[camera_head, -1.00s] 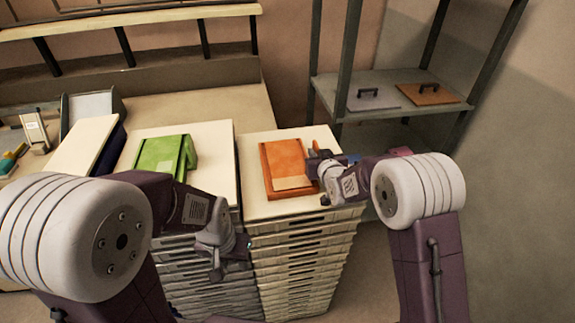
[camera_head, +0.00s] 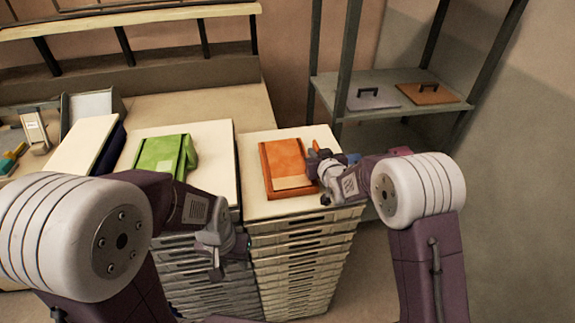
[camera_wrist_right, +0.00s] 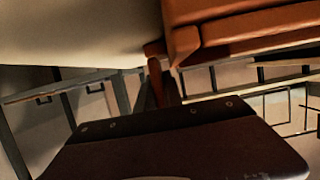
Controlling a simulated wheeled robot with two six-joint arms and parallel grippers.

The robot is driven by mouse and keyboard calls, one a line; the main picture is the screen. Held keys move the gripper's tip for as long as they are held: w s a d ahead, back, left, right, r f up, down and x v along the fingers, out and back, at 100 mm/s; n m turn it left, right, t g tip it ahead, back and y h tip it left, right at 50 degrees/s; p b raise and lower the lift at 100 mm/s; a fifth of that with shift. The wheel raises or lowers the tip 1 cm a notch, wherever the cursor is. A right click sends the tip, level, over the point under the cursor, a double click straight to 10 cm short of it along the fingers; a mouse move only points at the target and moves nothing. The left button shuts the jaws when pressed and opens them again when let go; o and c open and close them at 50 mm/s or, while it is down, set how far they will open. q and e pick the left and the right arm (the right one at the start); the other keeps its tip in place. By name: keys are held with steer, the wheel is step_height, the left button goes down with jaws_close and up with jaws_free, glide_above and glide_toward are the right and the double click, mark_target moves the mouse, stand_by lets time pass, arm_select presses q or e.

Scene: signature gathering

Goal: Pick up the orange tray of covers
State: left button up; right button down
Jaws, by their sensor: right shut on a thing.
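The orange tray (camera_head: 268,178) lies on top of the right-hand stack, with lighter orange covers (camera_head: 292,183) at its near end. My right gripper (camera_head: 316,162) is at the tray's right edge and is shut on it. In the right wrist view, the tray's underside and rim (camera_wrist_right: 235,30) fill the upper right, with a dark finger (camera_wrist_right: 160,82) below the rim. The exact contact is partly hidden. My left gripper (camera_head: 225,255) hangs in front of the stacks, away from the tray; its jaw gap is unclear.
A green tray (camera_head: 160,157) lies on the neighbouring stack (camera_head: 212,150) to the left. The cream top of the right stack (camera_head: 250,150) is bare around the orange tray. A grey metal shelf (camera_head: 385,108) with two handled boards stands behind right.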

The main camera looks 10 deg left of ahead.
mark_target(314, 140)
steer(key=shift+r, duration=0.15)
stand_by(0.5)
steer(key=r, duration=0.1)
steer(key=r+b, duration=0.1)
steer(key=r, duration=0.2)
steer(key=shift+s+r+b, duration=0.15)
steer(key=shift+s+b, duration=0.15)
steer(key=a+r+b+v, duration=0.1)
steer(key=r+v, duration=0.1)
steer(key=v, duration=1)
steer(key=shift+r+b, duration=0.25)
steer(key=shift+b, duration=0.15)
steer(key=shift+a, duration=0.1)
